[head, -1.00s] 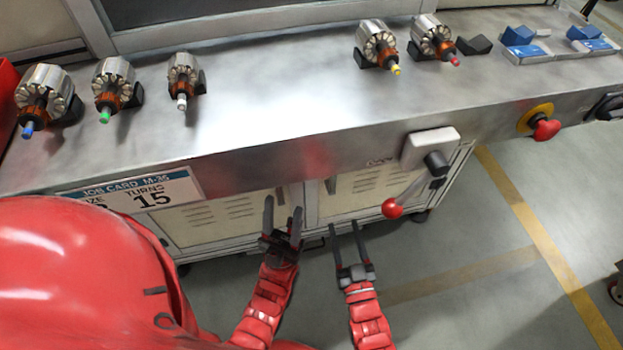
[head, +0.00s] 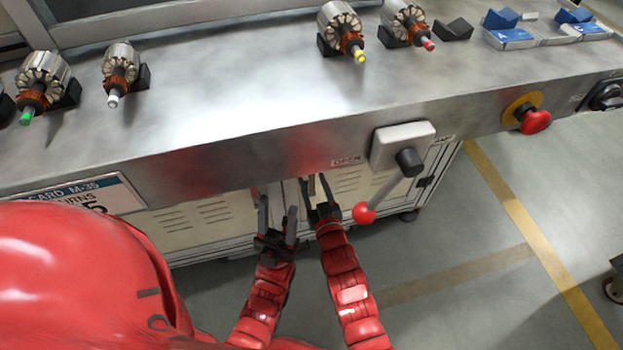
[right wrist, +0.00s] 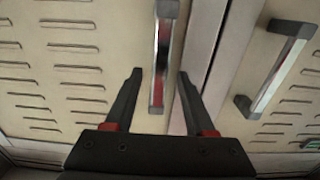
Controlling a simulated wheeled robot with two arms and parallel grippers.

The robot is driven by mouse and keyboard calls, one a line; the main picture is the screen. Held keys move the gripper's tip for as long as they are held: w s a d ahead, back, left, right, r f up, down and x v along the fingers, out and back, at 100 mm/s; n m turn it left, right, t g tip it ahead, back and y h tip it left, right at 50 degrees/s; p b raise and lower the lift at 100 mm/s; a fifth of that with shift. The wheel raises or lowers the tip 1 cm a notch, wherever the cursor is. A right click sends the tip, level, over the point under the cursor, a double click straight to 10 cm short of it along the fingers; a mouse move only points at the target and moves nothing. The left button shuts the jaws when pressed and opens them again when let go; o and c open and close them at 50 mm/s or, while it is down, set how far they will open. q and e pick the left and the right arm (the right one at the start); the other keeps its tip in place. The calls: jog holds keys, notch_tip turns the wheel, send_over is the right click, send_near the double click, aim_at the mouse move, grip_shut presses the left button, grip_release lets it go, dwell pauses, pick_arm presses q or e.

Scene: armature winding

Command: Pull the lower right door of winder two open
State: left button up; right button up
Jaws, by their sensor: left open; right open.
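Winder two's lower right door (head: 352,183) is a cream vented panel under the bench front, and it looks closed. In the right wrist view the metal bar handle (right wrist: 159,85) stands between the two open fingers (right wrist: 160,80), with a gap on each side. No grip shows. Another handle (right wrist: 275,70) is on the neighbouring panel. My left gripper (head: 277,218) is open and empty, just left of the right one, before the lower left door (head: 190,222).
A lever with a red ball (head: 364,213) hangs from the bench front, close right of my right gripper. A red stop button (head: 535,121) is farther right. Several armatures, including a yellow-tipped one (head: 340,28), stand on the bench.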

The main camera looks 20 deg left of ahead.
jog(key=shift+x, duration=0.95)
grip_shut()
dwell(0.8)
